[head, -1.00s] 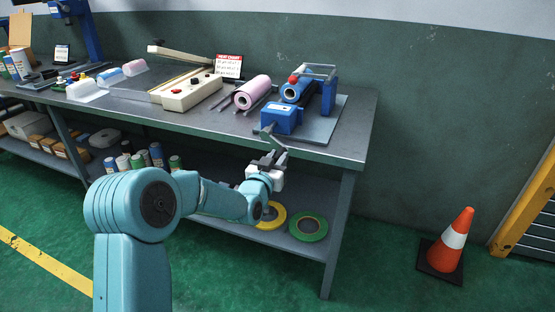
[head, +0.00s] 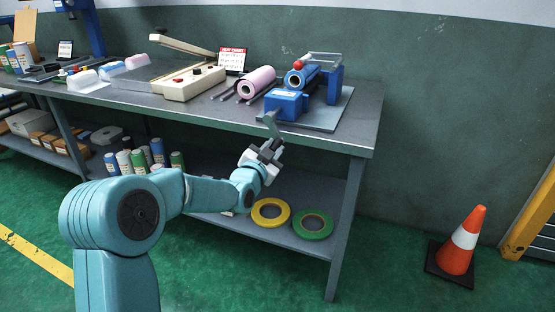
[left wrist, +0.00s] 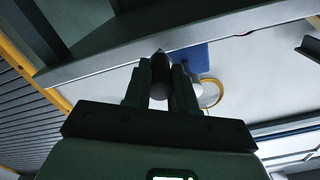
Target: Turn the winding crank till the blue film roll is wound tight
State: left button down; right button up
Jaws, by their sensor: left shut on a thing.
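The winding crank is a grey arm (head: 272,125) on the front of a blue gear box (head: 285,104) at the bench's right end. It slants down and slightly right from the box. My left gripper (head: 266,153) is at its lower end, below the bench's front edge. In the left wrist view a dark cylindrical handle (left wrist: 161,75) sits between the fingers, which are shut on it. The blue film roll (head: 312,75) lies behind the box, its pale core facing me; its tightness cannot be told. My right gripper is out of view.
A pink roll (head: 257,82) lies left of the winder. The bench (head: 225,112) has its front edge just above my gripper. Yellow (head: 270,212) and green (head: 312,225) rings lie on the shelf below. An orange cone (head: 464,240) stands on the floor at right.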

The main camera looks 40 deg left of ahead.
pick_arm(q)
jog(key=s+a+r+m+b, duration=0.2)
jog(key=a+m+b, duration=0.7)
jog(key=m, duration=0.9)
jog(key=shift+s+a+r+b, duration=0.2)
jog(key=shift+r+b, duration=0.2)
jog(key=shift+r, duration=0.15)
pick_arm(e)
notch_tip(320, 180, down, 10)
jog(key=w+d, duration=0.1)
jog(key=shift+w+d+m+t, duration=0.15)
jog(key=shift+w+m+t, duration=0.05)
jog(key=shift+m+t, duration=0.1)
pick_arm(q)
jog(key=c, duration=0.9)
grip_release()
jog(key=shift+w, duration=0.1)
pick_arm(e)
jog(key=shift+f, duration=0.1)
